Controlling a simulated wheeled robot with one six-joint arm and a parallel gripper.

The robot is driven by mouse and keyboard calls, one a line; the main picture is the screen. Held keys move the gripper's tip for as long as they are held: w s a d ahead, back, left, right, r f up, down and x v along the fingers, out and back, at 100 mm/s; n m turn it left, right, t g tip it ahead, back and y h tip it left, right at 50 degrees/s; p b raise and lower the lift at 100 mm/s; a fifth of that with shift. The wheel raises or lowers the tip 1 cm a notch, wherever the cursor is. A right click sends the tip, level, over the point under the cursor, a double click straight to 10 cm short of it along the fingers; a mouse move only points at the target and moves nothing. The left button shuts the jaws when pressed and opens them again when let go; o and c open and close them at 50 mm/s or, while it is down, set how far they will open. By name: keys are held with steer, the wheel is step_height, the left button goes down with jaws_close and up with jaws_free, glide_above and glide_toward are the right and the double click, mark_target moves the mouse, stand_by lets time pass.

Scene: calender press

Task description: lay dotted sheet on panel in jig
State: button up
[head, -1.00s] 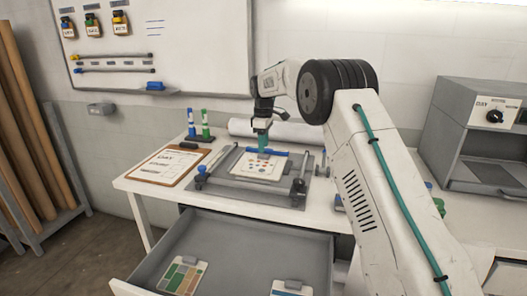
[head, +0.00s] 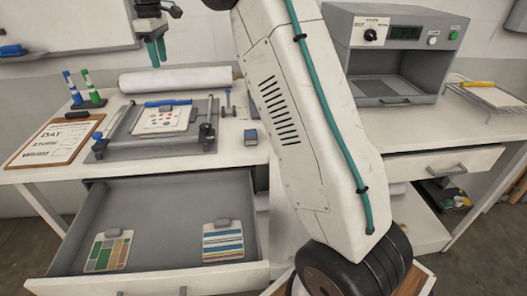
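Whether a panel lies under the sheet cannot be seen. My gripper (head: 157,52) is raised above and behind the jig, apart from the sheet. Its teal fingers point down with a narrow gap between them, and nothing shows between them.
An open drawer (head: 170,275) below holds a green-and-brown patterned sheet (head: 108,250) and a striped sheet (head: 222,241). A grey press (head: 395,55) stands at right.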

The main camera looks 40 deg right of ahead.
steer(key=s+a+r+m, duration=0.1)
steer(key=s+r+m, duration=0.15)
steer(key=s, duration=1.15)
steer(key=s+r+m, duration=0.2)
steer(key=s+m, duration=0.1)
steer(key=s, duration=1.1)
steer(key=s+f+m, duration=0.1)
steer(key=s+f, duration=0.2)
steer(key=s, duration=0.4)
steer(key=s+f+m, duration=0.1)
steer(key=s+f, duration=0.3)
steer(key=s, duration=0.3)
steer(key=s+f+m+t, duration=0.1)
steer(key=s+f+m, duration=0.1)
steer(key=s+f, duration=0.2)
steer(key=s, duration=0.3)
steer(key=shift+s+a, duration=0.25)
